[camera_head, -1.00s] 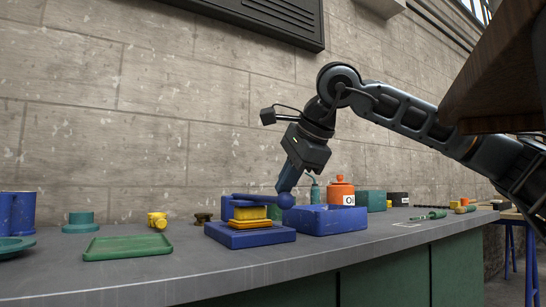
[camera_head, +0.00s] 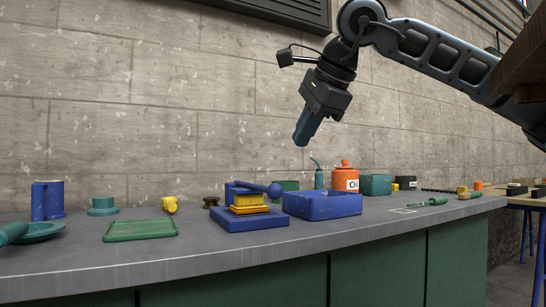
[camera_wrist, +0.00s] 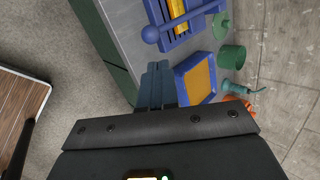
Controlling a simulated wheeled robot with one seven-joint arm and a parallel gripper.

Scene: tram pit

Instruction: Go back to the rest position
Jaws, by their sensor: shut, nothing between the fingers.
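My gripper (camera_head: 301,138) hangs in the air above the workbench (camera_head: 120,265), apart from everything on it. Its fingers point down and are shut with nothing between them; they also show in the wrist view (camera_wrist: 156,86). Below and to the left is a blue press-like device (camera_head: 250,221) with a yellow block (camera_head: 249,203) and a lever ending in a blue ball (camera_head: 274,190). A blue box (camera_head: 322,206) stands to its right; the wrist view shows a yellow inside (camera_wrist: 198,82).
An orange oil can (camera_head: 345,179), a teal dispenser (camera_head: 318,176) and a green box (camera_head: 376,185) stand behind. A screwdriver (camera_head: 430,202) lies at right. A dark wooden edge is near the arm (camera_head: 525,65).

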